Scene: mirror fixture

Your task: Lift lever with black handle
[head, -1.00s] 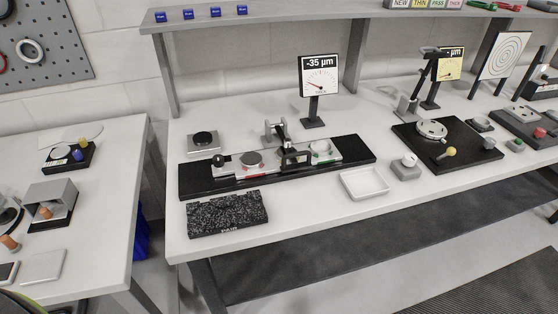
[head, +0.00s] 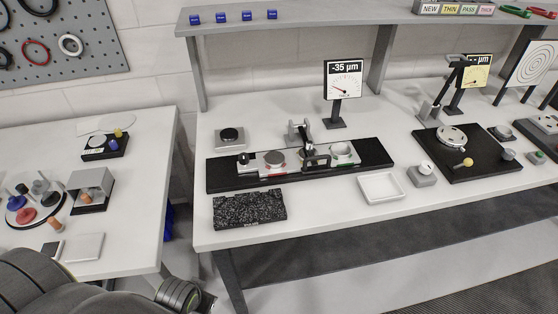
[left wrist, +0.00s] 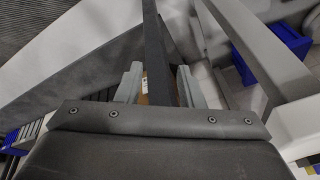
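A black fixture base (head: 225,180) lies on the middle bench in the head view. It carries a silver slide with two round discs. A black bar-shaped handle (head: 317,163) is at the slide's front middle, below a grey clamp-like lever part (head: 301,131). A black round knob (head: 243,158) is at the slide's left end. I cannot tell which of these is the task's lever handle. My right gripper is out of view.
A speckled black block (head: 249,208) lies in front of the fixture, and a white tray (head: 381,187) is to its right. A dial display (head: 344,78) reading -35 µm stands behind. A gap separates the left table (head: 140,200) from the bench. A shelf (head: 330,18) overhangs the back.

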